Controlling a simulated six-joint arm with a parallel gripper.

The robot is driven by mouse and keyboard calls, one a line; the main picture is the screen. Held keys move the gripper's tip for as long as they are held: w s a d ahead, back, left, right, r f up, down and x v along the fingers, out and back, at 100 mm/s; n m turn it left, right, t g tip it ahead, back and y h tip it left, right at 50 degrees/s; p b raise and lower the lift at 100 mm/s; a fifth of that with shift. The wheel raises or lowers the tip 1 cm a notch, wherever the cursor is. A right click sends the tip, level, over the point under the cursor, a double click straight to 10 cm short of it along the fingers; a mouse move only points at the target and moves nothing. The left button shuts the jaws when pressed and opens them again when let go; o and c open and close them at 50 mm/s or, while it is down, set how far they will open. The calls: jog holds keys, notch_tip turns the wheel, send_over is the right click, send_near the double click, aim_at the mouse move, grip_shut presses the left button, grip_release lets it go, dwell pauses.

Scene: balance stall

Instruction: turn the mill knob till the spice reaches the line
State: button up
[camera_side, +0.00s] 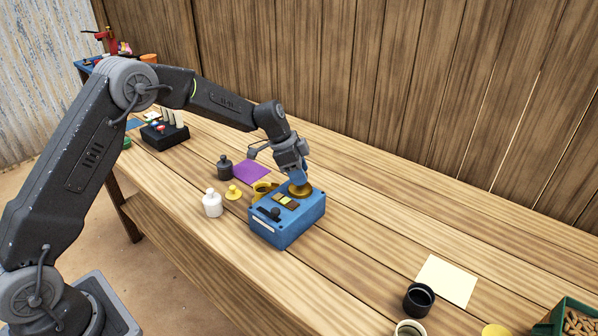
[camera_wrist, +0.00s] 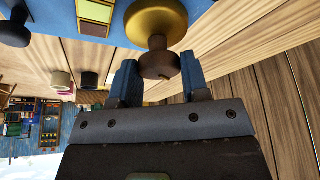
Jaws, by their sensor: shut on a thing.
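A blue box (camera_side: 291,230) stands on the wooden table; its top carries yellow and brown panels (camera_side: 286,201) and a dark round part (camera_side: 275,213). A round brass piece (camera_side: 302,191) sits at its far right corner and also shows in the wrist view (camera_wrist: 155,22). A brown knob (camera_wrist: 159,66) on a short stem stands out from the brass piece. My gripper (camera_side: 297,180) reaches down over it, and its blue fingers (camera_wrist: 160,78) are shut on the knob, one on each side. I cannot make out a spice level or a line.
A gold cup (camera_side: 262,190) stands close behind the box. A black cup (camera_side: 419,299) stands front right.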

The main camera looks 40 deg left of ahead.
jog(key=o, duration=0.9)
jog(key=v, duration=1.3)
jog(key=shift+s+r, duration=0.15)
jog(key=shift+r, duration=0.25)
jog(key=shift+a, duration=0.1)
jog(key=s+d+r+n+t+y, duration=0.1)
jog(key=s+d+r+n, duration=0.15)
jog(key=s, duration=0.55)
jog(key=s+d+r+n+y, duration=0.1)
jog(key=s+r+n, duration=0.15)
jog(key=s, duration=0.55)
jog(key=s+d+r+n+t+y, duration=0.15)
jog(key=s+r, duration=0.25)
jog(key=s, duration=0.5)
jog(key=s+f+n, duration=0.3)
jog(key=s+n, duration=0.1)
jog(key=s, duration=0.4)
jog(key=shift+s+d+f, duration=0.4)
jog(key=shift+d, duration=0.05)
